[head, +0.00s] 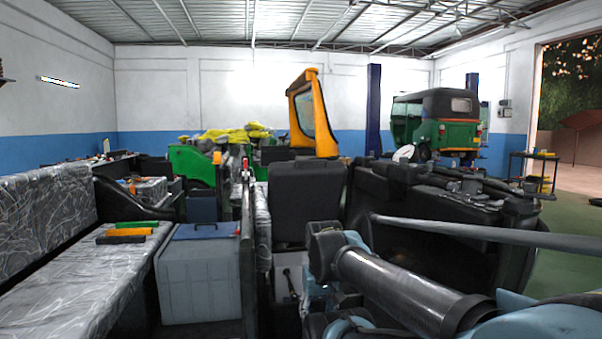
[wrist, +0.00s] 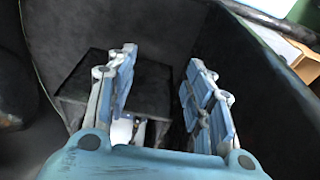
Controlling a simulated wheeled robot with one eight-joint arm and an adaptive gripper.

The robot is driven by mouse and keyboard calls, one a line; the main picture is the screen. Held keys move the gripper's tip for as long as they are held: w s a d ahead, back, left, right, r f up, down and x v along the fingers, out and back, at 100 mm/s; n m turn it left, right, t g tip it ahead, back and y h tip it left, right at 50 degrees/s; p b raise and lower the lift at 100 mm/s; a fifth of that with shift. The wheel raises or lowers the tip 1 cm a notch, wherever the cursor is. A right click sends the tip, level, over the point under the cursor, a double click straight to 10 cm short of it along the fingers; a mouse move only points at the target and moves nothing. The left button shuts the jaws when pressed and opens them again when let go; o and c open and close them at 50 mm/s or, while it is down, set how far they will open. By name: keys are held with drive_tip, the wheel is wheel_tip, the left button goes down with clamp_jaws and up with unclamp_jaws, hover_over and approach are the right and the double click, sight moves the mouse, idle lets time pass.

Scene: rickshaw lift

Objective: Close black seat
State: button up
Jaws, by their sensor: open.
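The black seat (head: 307,195) shows in the head view as a dark panel standing upright near the middle. Below it is an opening with pale and metal parts inside. My arm reaches in from the lower right, and its end is low beside this opening. My gripper (wrist: 162,60) is open in the wrist view, its two blue fingers apart with nothing between them. Dark surfaces surround the fingers there, with a box-like dark recess below. I cannot tell whether the fingers touch anything. My arm hides part of the area right of the seat.
A plastic-covered bench (head: 60,240) with coloured tools runs along the left. A grey box (head: 198,280) with a blue lid stands beside it. A bulky black vehicle body (head: 440,215) is on the right. A green rickshaw (head: 436,122) is raised behind, and green floor shows at far right.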

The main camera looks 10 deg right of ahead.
drive_tip(key=shift+w+f, duration=0.2)
drive_tip(key=shift+w, duration=0.2)
